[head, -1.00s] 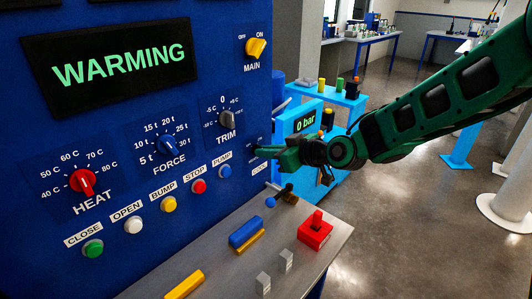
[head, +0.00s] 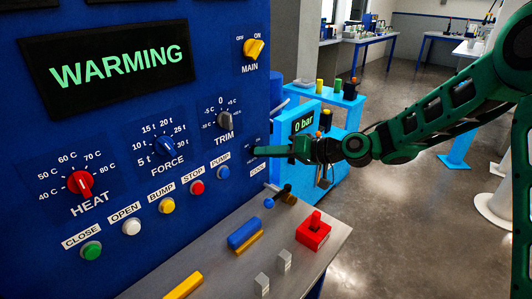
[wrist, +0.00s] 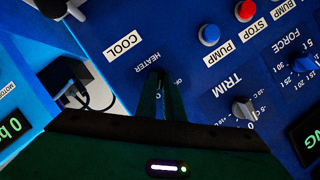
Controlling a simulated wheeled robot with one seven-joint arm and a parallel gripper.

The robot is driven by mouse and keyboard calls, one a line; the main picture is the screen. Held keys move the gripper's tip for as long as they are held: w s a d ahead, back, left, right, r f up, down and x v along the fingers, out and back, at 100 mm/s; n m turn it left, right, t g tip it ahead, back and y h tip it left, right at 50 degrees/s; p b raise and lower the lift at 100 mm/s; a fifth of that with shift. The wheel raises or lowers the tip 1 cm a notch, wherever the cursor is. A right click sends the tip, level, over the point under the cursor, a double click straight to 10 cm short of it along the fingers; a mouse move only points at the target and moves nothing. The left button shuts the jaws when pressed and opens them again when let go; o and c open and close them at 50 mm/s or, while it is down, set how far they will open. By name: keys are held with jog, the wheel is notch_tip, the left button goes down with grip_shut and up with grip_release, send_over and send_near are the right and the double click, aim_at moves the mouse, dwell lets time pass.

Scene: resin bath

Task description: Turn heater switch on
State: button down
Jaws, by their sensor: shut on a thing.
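The heater switch sits on the blue control panel (head: 130,235), beside the HEATER label (wrist: 155,60) in the wrist view. My gripper (head: 256,151) reaches the panel's right edge from the right, below the TRIM knob. Its narrow dark fingers (wrist: 161,84) are shut on the switch in the wrist view. The fingers hide most of the switch, so its exact position cannot be told. The display (head: 120,65) reads WARMING in green. The yellow MAIN switch (head: 253,48) points toward ON.
The TRIM knob (wrist: 243,109) and blue PUMP button (wrist: 208,34) are close to my fingers. Below the panel, a grey shelf (head: 215,275) holds a red block (head: 313,235), a blue block (head: 244,234) and other small pieces. A light-blue stand with a "0 bar" display (head: 303,123) is behind my gripper.

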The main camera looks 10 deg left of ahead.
jog(key=shift+w+d+r+m, duration=0.1)
jog(key=shift+w+d+m, duration=0.15)
jog(key=shift+w+m, duration=0.2)
jog(key=c, duration=1.9)
grip_release()
jog(key=shift+w, duration=0.1)
jog(key=shift+c, duration=0.2)
jog(key=shift+o, duration=0.4)
jog(key=shift+s+a, duration=0.1)
jog(key=shift+s, duration=0.15)
jog(key=v, duration=1)
jog(key=shift+d, duration=0.4)
jog(key=shift+w, duration=0.1)
